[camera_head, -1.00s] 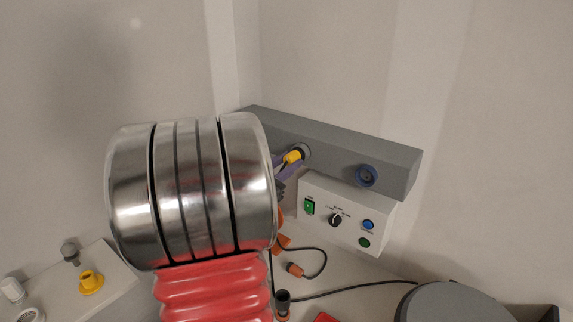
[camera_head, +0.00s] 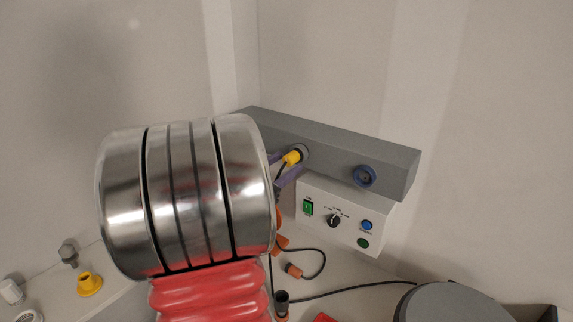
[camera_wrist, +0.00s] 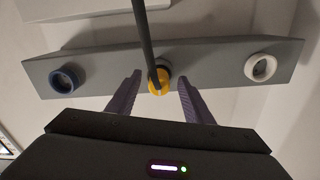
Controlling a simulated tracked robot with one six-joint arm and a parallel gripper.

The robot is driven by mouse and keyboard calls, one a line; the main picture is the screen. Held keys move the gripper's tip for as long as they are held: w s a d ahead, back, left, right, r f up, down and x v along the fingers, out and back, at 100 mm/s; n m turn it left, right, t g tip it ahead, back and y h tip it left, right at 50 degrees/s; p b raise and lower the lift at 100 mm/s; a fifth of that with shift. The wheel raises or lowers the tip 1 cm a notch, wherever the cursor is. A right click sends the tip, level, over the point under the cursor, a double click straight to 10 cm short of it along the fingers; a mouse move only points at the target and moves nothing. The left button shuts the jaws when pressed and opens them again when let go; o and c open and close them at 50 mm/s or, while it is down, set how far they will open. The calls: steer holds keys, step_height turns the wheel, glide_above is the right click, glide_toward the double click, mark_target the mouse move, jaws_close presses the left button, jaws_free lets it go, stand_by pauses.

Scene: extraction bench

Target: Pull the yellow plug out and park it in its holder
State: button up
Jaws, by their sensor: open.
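The yellow plug (camera_head: 292,158) sits in a socket on the long grey bar (camera_head: 340,151), with a dark cable running from it. In the wrist view the plug (camera_wrist: 158,84) is at the middle of the bar, with the cable rising across the picture. My gripper (camera_wrist: 160,79) is open, one purple finger on each side of the plug with gaps between, not gripping it. In the head view my arm hides most of the gripper; the purple fingers (camera_head: 288,177) show beside the plug. A yellow flanged piece (camera_head: 89,284), possibly the holder, stands at lower left.
A blue socket (camera_head: 364,175) and a white socket (camera_wrist: 261,67) flank the plug on the bar. A white control box (camera_head: 345,217) with switch and knob is below it. An orange connector (camera_head: 293,271) and cables lie on the bench. A grey round object (camera_head: 455,302) stands at lower right.

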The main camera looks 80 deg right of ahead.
steer(key=v, duration=1.2)
steer(key=shift+a+f, duration=0.15)
stand_by(0.8)
